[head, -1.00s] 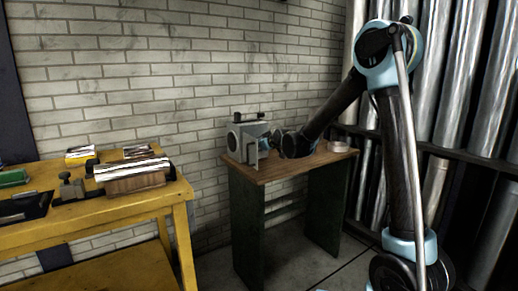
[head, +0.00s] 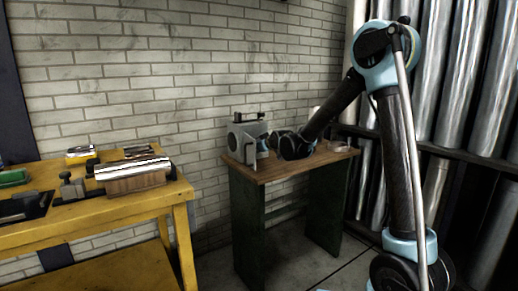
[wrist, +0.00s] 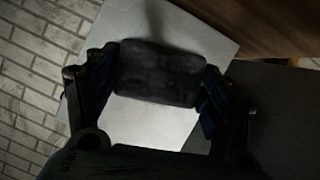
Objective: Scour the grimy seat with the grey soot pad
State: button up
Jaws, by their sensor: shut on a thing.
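The soot pad (wrist: 158,75) is a dark grey block with rounded corners. In the wrist view it sits between the two fingers of my gripper (wrist: 162,68), which is shut on it. Behind the pad is a pale grey flat plate (wrist: 150,122) with a dark shadow on it. In the head view my gripper (head: 272,142) is close to the right side of a grey metal block with a round opening (head: 240,139). I cannot tell whether the pad touches the plate. No patch of grime can be made out clearly; the pad hides part of the plate.
The block stands on a small wooden-topped bench (head: 268,174) with dark green legs. A pale ringlike object (head: 339,148) is at its right end. A yellow table (head: 110,216) with a shiny pipe piece (head: 132,168) stands left. Tall metal pipes (head: 472,75) line the right.

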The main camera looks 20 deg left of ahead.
jog(key=shift+w, duration=0.1)
jog(key=shift+w+d+r, duration=0.35)
jog(key=shift+w+d, duration=0.35)
jog(key=shift+d, duration=0.05)
jog(key=shift+s+a, duration=0.1)
jog(key=shift+s+a+f, duration=0.35)
jog(key=shift+s+a, duration=0.35)
jog(key=shift+a, duration=0.1)
jog(key=shift+w, duration=0.1)
jog(key=shift+w+d+r, duration=0.35)
jog(key=shift+w+d, duration=0.4)
jog(key=shift+d, duration=0.1)
